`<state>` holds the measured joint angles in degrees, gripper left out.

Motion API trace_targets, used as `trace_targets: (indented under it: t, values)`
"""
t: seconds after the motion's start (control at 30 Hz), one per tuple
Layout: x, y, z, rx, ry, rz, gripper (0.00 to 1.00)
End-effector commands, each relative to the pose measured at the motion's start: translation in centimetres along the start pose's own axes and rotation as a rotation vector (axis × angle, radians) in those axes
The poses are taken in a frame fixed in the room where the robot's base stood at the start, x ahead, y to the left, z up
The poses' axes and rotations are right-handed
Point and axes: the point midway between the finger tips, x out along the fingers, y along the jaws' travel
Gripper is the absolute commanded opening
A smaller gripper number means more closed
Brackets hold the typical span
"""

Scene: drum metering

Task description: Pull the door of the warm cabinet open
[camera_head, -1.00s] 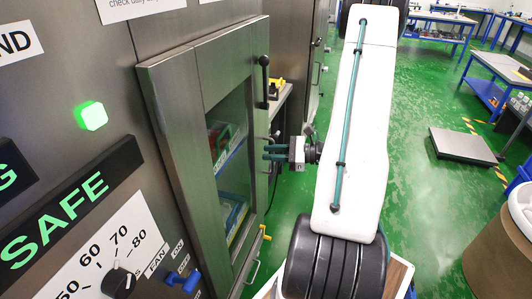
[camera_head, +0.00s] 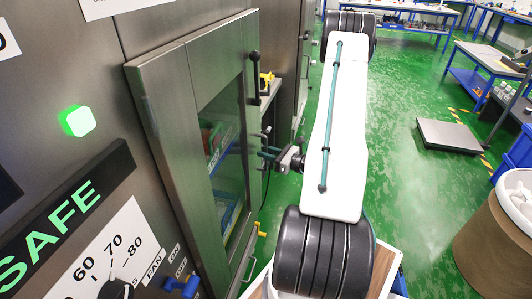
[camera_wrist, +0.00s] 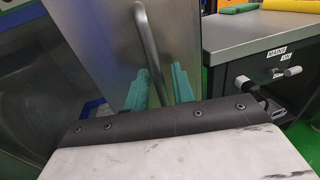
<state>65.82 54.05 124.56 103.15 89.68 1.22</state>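The warm cabinet's door (camera_head: 180,115) is a steel frame with a glass window, left of centre in the head view. Its bar handle (camera_wrist: 145,35) is a bent metal rod in the wrist view, running down between my fingers. My gripper (camera_head: 268,153) has teal fingers at the door's right edge. A black lever (camera_head: 254,75) stands upright high on the door edge.
A green-lit button (camera_head: 78,121) and a dial (camera_head: 115,287) are on the panel at left. A grey bench unit (camera_wrist: 265,40) stands right of the door in the wrist view. Green floor is open to the right, with a low grey platform (camera_head: 448,135) and a brown drum (camera_head: 490,245).

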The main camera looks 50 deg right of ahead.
Motion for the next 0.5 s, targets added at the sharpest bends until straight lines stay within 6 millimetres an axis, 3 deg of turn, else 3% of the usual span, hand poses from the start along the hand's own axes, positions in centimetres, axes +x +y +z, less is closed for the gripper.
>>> trace_targets:
  t: [0.3,0.4,0.5]
  values:
    - [0.43,0.00,0.01,0.001,0.000,-0.001,0.25]
    - [0.43,0.00,0.01,0.001,0.000,-0.001,0.00]
    - [0.42,0.00,0.01,0.000,0.000,-0.001,0.00]
